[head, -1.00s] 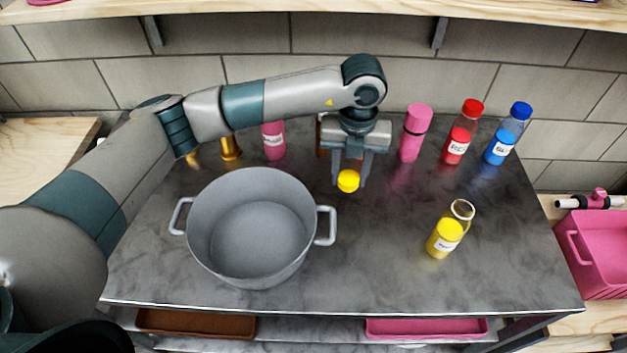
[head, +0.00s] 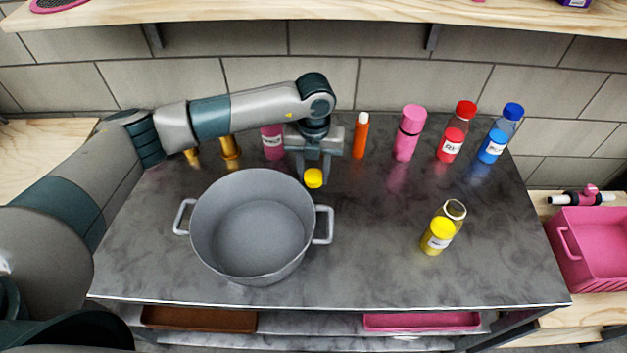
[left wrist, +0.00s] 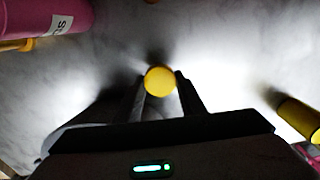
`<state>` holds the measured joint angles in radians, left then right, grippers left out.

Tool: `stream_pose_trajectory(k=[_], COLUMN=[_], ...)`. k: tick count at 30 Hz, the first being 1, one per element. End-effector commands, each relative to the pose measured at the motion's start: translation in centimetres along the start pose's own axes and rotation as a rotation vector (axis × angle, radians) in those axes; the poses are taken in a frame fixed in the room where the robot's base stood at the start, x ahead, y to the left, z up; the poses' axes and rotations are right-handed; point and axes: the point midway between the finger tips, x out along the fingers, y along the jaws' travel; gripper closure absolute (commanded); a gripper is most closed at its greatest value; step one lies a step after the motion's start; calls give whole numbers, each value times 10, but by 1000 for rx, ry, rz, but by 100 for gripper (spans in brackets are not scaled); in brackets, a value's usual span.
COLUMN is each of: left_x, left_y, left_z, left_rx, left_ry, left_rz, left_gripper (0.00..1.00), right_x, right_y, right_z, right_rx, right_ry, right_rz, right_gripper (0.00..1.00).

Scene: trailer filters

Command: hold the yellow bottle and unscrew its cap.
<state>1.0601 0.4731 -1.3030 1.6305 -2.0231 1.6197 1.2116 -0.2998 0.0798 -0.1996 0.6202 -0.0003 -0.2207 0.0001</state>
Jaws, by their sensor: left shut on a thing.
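The yellow bottle (head: 437,236) stands upright and uncapped on the right part of the table, with an open clear neck. Part of it also shows at the right edge of the left wrist view (left wrist: 297,117). My left gripper (head: 314,184) is shut on the yellow cap (head: 313,178), well to the left of the bottle. In the left wrist view the cap (left wrist: 159,80) sits between the two fingertips. Whether the cap touches the table is hard to tell. My right gripper is not in view.
A large grey pot (head: 196,235) stands just left of my left gripper. Along the back stand a pink bottle (head: 272,143), an orange tube (head: 361,136), a pink bottle (head: 408,140), a red bottle (head: 452,143) and a blue bottle (head: 493,147). The table's front middle is clear.

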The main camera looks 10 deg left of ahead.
Motion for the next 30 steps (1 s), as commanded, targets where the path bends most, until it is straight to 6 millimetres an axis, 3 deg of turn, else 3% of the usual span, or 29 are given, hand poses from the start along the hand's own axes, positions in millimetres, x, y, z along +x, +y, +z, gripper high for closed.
stream_pose_trajectory(k=[12, 24, 25, 27, 30], left_x=[38, 43, 42, 42, 42], left_y=[0, 0, 0, 0, 0], left_z=[-1, 0, 0, 0, 0], left_rx=[-1, 0, 0, 0, 0], left_ry=[2, 1, 0, 0, 1], left_rz=[1, 0, 0, 0, 0], left_gripper=[90, 90, 59, 45, 45], right_x=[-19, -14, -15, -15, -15], right_y=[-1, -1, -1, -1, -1], right_z=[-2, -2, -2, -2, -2], right_rx=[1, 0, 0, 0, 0], right_ry=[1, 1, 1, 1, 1], right_rz=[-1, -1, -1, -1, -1], right_gripper=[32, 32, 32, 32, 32])
